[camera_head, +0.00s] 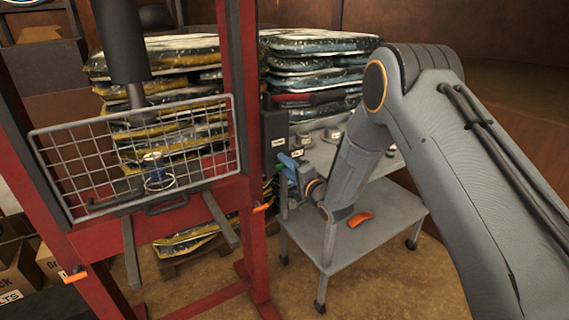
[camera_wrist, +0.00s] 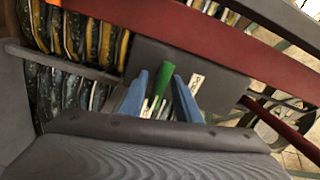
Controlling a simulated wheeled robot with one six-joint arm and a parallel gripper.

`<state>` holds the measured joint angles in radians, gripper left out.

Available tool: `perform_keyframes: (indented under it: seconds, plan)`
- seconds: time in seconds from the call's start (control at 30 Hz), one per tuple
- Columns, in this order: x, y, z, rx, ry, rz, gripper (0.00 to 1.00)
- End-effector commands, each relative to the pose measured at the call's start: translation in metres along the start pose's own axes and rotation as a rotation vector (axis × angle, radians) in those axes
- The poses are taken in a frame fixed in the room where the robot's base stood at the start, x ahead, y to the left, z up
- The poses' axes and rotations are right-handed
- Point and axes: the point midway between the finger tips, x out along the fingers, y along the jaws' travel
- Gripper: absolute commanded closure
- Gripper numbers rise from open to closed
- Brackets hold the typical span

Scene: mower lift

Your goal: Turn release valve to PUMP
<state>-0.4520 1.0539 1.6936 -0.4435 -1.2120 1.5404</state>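The release valve shows as a green handle (camera_wrist: 161,80) in the wrist view, in front of a dark control panel (camera_wrist: 205,62). My gripper (camera_wrist: 160,92) has its two blue fingers apart, one on each side of the green handle, with no clear contact visible. In the head view my gripper (camera_head: 288,165) reaches left to the dark panel (camera_head: 274,128) on the red press frame (camera_head: 238,100). The valve is hard to make out there behind the fingers. A white label (camera_wrist: 197,82) is beside the right finger; its text is unreadable.
A wire guard (camera_head: 85,150) hangs on the press at left. A grey cart (camera_head: 345,245) with an orange item (camera_head: 360,219) on its lower shelf stands below my arm. Stacked bags (camera_head: 310,42) are behind the press. The floor at front right is clear.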

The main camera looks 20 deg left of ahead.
Motion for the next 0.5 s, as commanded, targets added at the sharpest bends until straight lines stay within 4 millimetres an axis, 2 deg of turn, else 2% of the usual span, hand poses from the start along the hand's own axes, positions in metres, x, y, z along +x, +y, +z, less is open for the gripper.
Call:
perform_keyframes:
  seconds: [0.13, 0.37, 0.5]
  plan:
    - [0.007, 0.0001, 0.0, 0.0, 0.0, 0.0, 0.7]
    - [0.0075, 0.0004, -0.0003, 0.0, 0.001, 0.001, 0.7]
    - [0.0074, 0.0004, -0.0003, 0.0, 0.001, 0.001, 0.92]
